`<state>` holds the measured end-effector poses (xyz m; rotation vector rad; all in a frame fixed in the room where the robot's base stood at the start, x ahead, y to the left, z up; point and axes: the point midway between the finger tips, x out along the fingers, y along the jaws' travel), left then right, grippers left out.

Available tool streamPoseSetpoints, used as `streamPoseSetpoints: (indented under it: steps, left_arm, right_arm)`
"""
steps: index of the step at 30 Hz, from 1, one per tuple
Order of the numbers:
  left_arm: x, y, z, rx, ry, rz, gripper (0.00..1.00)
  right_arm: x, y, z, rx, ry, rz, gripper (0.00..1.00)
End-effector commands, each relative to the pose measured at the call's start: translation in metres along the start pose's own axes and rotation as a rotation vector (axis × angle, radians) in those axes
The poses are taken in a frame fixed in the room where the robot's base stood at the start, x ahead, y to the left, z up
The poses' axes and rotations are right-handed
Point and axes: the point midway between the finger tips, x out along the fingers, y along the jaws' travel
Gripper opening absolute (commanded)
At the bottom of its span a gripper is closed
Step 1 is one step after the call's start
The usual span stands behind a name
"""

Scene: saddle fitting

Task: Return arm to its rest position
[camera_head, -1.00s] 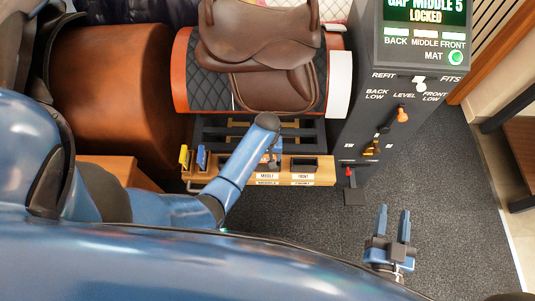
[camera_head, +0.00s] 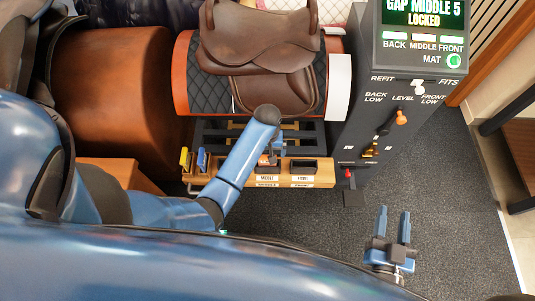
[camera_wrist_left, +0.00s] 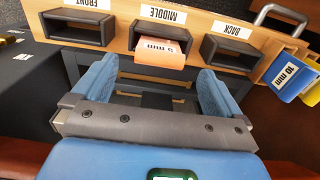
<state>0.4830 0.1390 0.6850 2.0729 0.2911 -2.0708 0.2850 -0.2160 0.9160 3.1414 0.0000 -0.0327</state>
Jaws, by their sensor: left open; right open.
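My left gripper (camera_head: 276,150) is over the wooden shim rack (camera_head: 325,178), partly hidden by my forearm in the head view. In the left wrist view its blue fingers (camera_wrist_left: 155,85) are spread with nothing between them. Beyond them an orange 5 mm shim (camera_wrist_left: 162,52) sits in the slot marked MIDDLE, apart from the fingers. The FRONT slot (camera_wrist_left: 78,28) and BACK slot (camera_wrist_left: 233,53) look empty. My right gripper (camera_head: 393,230) is open and empty over the dark floor at lower right.
A brown saddle (camera_head: 270,45) rests on a padded form behind the rack. A grey console (camera_head: 362,110) with levers stands to the right; its screen reads GAP MIDDLE 5 LOCKED. Yellow (camera_head: 185,158) and blue (camera_head: 202,160) shims stand at the rack's left end. Floor around my right gripper is clear.

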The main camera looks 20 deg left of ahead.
Motion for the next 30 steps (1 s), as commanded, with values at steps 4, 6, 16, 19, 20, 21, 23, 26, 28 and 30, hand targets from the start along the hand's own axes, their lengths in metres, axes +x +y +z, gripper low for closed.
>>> streamPoseSetpoints:
  steps: [4, 6, 16, 19, 20, 21, 23, 26, 28, 30]
  left_arm:
    - [-0.027, 0.0, -0.001, 0.0, 0.003, 0.001, 1.0]
    - [-0.036, 0.0, -0.001, 0.0, 0.003, 0.001, 1.0]
    - [-0.057, 0.0, 0.0, 0.0, 0.0, 0.0, 1.0]
    - [-0.057, 0.0, 0.0, 0.0, 0.0, 0.0, 1.0]
    - [-0.057, 0.0, 0.0, 0.0, 0.0, 0.0, 1.0]
    - [-0.057, 0.0, 0.0, 0.0, 0.0, 0.0, 1.0]
    - [-0.057, 0.0, 0.0, 0.0, 0.0, 0.0, 1.0]
    - [-0.057, 0.0, 0.0, 0.0, 0.0, 0.0, 1.0]
    - [-0.057, 0.0, 0.0, 0.0, 0.0, 0.0, 1.0]
    - [-0.057, 0.0, 0.0, 0.0, 0.0, 0.0, 1.0]
  right_arm:
    - [0.0, 0.0, -0.004, 0.0, 0.0, 0.0, 0.44]
    - [0.0, 0.0, -0.005, 0.0, 0.0, 0.0, 0.44]
    - [0.0, 0.0, -0.006, 0.0, 0.0, 0.0, 0.44]
    - [0.0, 0.0, -0.006, 0.0, 0.0, 0.0, 0.44]
    - [0.0, 0.0, -0.006, 0.0, 0.0, 0.0, 0.44]
    - [0.0, 0.0, -0.006, 0.0, 0.0, 0.0, 0.44]
    - [0.0, 0.0, -0.006, 0.0, 0.0, 0.0, 0.44]
    - [0.0, 0.0, -0.006, 0.0, 0.0, 0.0, 0.44]
    - [0.0, 0.0, -0.006, 0.0, 0.0, 0.0, 0.44]
    - [0.0, 0.0, -0.006, 0.0, 0.0, 0.0, 0.44]
